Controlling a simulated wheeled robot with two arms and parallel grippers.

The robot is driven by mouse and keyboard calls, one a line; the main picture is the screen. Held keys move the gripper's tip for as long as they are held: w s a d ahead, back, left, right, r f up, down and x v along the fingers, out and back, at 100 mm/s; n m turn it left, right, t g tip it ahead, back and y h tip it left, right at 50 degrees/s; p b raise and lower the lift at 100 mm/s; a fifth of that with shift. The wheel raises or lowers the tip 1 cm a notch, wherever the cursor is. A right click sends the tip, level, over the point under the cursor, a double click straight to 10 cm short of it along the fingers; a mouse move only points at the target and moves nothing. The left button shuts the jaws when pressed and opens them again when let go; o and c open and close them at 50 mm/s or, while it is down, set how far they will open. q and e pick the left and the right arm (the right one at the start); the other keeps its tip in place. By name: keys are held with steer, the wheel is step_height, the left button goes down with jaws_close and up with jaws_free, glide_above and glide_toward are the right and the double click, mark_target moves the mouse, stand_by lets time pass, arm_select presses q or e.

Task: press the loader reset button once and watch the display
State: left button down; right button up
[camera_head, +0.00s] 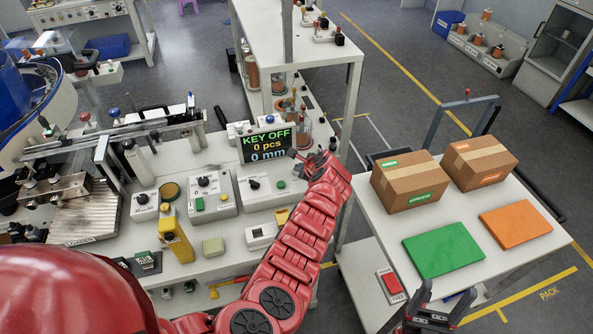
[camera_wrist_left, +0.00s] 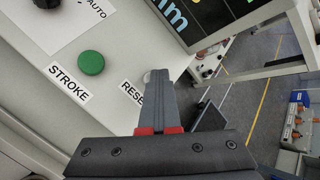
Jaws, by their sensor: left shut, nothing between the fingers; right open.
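The display (camera_head: 267,146) stands on the white control box and reads "KEY OFF", "0 pcs", "0 mm"; its corner shows in the left wrist view (camera_wrist_left: 212,20). In that view, a pale button (camera_wrist_left: 147,77) above the partly covered label "RESE" (camera_wrist_left: 131,92) is largely hidden behind my left gripper's fingers. My left gripper (camera_wrist_left: 160,72) is shut and empty, its tips overlapping this button; contact cannot be told. A green button (camera_wrist_left: 90,63) labelled "STROKE" is to its left. In the head view my left gripper (camera_head: 300,156) is just right of the display. My right gripper (camera_head: 426,308) is open and empty at the bottom right.
Another control box (camera_head: 203,195) and a yellow device (camera_head: 176,240) stand left of my left arm. A gap separates the tables.

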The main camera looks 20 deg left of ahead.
arm_select(q)
steer(key=shift+r+p, duration=0.7)
steer(key=shift+r, duration=0.15)
step_height(320, 180, up, 5)
steer(key=p, duration=0.4)
steer(key=shift+p, duration=0.35)
